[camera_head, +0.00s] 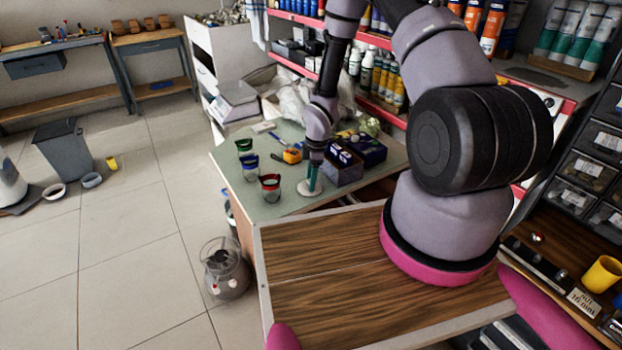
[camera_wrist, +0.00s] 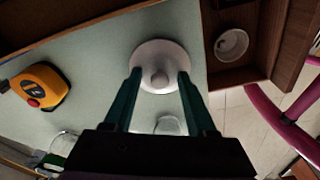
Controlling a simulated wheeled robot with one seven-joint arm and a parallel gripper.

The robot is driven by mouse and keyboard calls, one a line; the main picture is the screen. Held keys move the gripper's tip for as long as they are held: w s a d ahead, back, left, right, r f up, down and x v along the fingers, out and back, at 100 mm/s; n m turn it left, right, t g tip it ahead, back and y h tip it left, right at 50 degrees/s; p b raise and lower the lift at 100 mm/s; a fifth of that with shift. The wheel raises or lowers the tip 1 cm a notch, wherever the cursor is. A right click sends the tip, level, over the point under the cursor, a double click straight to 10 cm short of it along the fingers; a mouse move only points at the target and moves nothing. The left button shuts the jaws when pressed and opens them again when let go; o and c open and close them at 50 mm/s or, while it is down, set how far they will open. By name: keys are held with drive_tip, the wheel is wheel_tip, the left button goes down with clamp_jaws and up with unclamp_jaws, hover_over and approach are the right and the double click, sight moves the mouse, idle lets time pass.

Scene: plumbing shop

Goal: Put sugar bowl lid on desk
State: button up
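The sugar bowl lid (camera_wrist: 160,55) is a white round disc with a small knob in its middle. It appears to lie flat, knob up, on the pale green desk top (camera_wrist: 85,50). My gripper (camera_wrist: 159,75) is open above it, one teal finger on each side of the knob and apart from it. In the head view my gripper (camera_head: 313,178) points down at the desk (camera_head: 240,205), with the white lid (camera_head: 308,189) under its fingers near the desk's front edge. A white round bowl (camera_wrist: 231,44) sits in a brown wooden compartment right of the desk top.
A yellow tape measure (camera_wrist: 40,87) lies left of the lid. Glasses with coloured rims (camera_head: 270,187) stand left of my gripper. Dark blue boxes (camera_head: 343,165) stand close on its right. A wooden-topped surface (camera_head: 320,260) lies in front.

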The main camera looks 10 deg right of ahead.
drive_tip(key=shift+r, duration=0.1)
drive_tip(key=s+d+r+m+t+h, duration=0.1)
drive_tip(key=d+r+m, duration=0.15)
drive_tip(key=r, duration=0.95)
drive_tip(key=s+d+r+m+t, duration=0.15)
drive_tip(key=r+m, duration=0.25)
drive_tip(key=r, duration=0.8)
drive_tip(key=s+d+r+m+t+h, duration=0.1)
drive_tip(key=d+r+m, duration=0.2)
drive_tip(key=r, duration=0.9)
drive_tip(key=s+a+r+m+t+y, duration=0.2)
drive_tip(key=s+r+m, duration=1)
drive_tip(key=s+r, duration=0.6)
drive_tip(key=shift+s+r+t+y, duration=0.2)
drive_tip(key=shift+t+y, duration=0.1)
drive_tip(key=shift+t, duration=0.55)
drive_tip(key=shift+d, duration=0.1)
